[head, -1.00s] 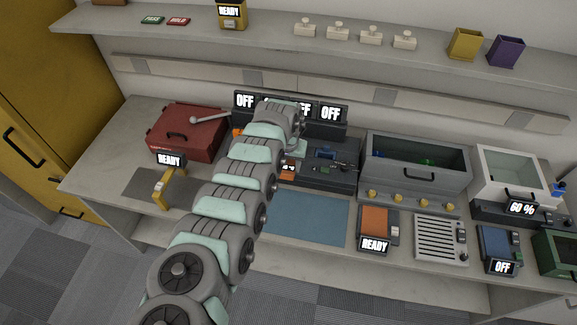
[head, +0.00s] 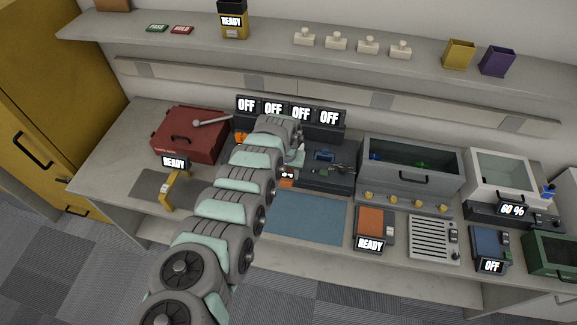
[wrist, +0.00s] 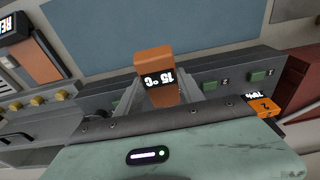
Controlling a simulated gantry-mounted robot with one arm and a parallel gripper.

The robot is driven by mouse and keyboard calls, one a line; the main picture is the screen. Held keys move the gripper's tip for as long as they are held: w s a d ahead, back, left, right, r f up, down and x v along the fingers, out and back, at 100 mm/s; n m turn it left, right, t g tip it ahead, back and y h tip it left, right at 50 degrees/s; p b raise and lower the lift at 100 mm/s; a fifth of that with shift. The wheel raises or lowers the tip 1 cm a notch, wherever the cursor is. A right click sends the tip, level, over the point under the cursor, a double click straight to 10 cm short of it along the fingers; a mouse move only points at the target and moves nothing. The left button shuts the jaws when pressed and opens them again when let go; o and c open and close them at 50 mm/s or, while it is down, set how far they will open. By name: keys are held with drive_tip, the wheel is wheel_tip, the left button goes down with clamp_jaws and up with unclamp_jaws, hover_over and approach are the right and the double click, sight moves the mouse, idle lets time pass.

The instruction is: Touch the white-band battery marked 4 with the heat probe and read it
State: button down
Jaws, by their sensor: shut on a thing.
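My gripper (wrist: 158,96) is shut on the orange heat probe (wrist: 154,60) in the wrist view. The probe's screen reads 15 °C and appears upside down. In the head view my arm hides most of the gripper; a bit of the probe's screen (head: 287,175) shows beside it. Behind my wrist stands a dark charger bank (head: 325,132) with several OFF screens. An orange battery-like block (wrist: 262,106) with a 70% screen and a mark like a 2 sits at right in the wrist view. I cannot make out the white-band battery marked 4; it may be hidden.
A red toolbox (head: 188,135) and a yellow READY stand (head: 172,190) are at left. A blue mat (head: 308,220) lies clear in front. A grey bin (head: 412,160) and an orange READY device (head: 374,222) are at right. The shelf (head: 380,62) runs above.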

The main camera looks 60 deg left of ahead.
sight(286, 180)
drive_tip(key=shift+s+d+r+p, duration=0.2)
drive_tip(key=shift+s+d+p, duration=0.9)
drive_tip(key=shift+p, duration=2.2)
drive_tip(key=shift+s+d+f+p, duration=0.1)
drive_tip(key=shift+s+d+p, duration=0.25)
drive_tip(key=shift+p, duration=0.5)
drive_tip(key=shift+s+d+f+p, duration=0.1)
drive_tip(key=shift+s+d+p, duration=0.05)
drive_tip(key=shift+d+p, duration=0.55)
drive_tip(key=shift+a, duration=0.1)
